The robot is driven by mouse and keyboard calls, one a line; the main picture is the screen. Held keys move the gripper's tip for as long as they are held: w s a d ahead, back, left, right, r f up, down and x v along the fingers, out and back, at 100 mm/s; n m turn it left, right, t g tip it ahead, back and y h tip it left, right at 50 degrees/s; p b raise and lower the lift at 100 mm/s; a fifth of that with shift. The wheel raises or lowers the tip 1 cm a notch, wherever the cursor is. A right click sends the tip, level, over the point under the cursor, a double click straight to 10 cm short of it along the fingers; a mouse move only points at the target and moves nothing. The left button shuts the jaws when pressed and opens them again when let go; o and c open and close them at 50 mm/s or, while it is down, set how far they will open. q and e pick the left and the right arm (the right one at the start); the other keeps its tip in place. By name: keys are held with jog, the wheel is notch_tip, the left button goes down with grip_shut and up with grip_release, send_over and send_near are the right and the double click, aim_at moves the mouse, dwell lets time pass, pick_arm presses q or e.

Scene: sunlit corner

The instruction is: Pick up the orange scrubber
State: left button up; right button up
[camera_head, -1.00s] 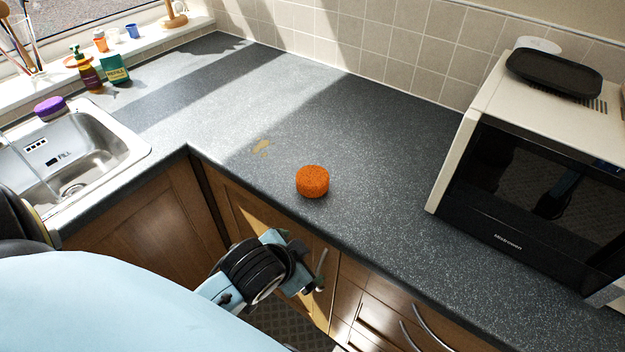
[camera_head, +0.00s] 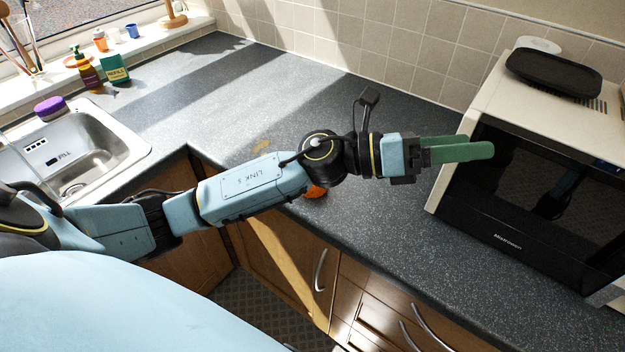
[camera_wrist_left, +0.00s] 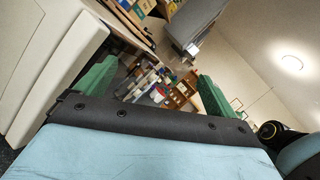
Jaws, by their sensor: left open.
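The orange scrubber (camera_head: 316,192) sits on the dark speckled worktop near its front edge. In the head view my left arm passes over it and hides most of it; only a small orange part shows below the arm. My left gripper (camera_head: 470,151) has green fingers and is beyond the scrubber to the right, in front of the microwave. It is open and empty. In the left wrist view its two green fingers (camera_wrist_left: 150,85) stand wide apart with the far room between them, and the scrubber is not seen there. My right gripper is not in view.
The microwave (camera_head: 540,205) stands at the right, close to my left fingers, with a black tray (camera_head: 553,73) on top. A steel sink (camera_head: 85,160) is at the left, with bottles (camera_head: 113,69) behind it. The worktop's back middle is clear.

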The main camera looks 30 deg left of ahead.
pick_arm(q)
jog(key=w+a+f+m+g+y, duration=0.1)
jog(key=a+f+m+g+y, duration=0.8)
jog(key=m, duration=0.4)
jog(key=w+a+f+m+y, duration=0.15)
jog(key=a+y, duration=0.75)
jog(key=a, duration=0.9)
jog(key=shift+m, duration=0.25)
jog(key=f, duration=0.4)
jog(key=d+f, duration=0.1)
jog(key=f, duration=0.3)
jog(key=f+p, duration=0.1)
jog(key=f, duration=0.3)
jog(key=shift+d, duration=0.35)
jog(key=c, duration=1)
notch_tip(320, 180, up, 10)
jog(key=shift+r, duration=0.1)
jog(key=shift+c, duration=0.2)
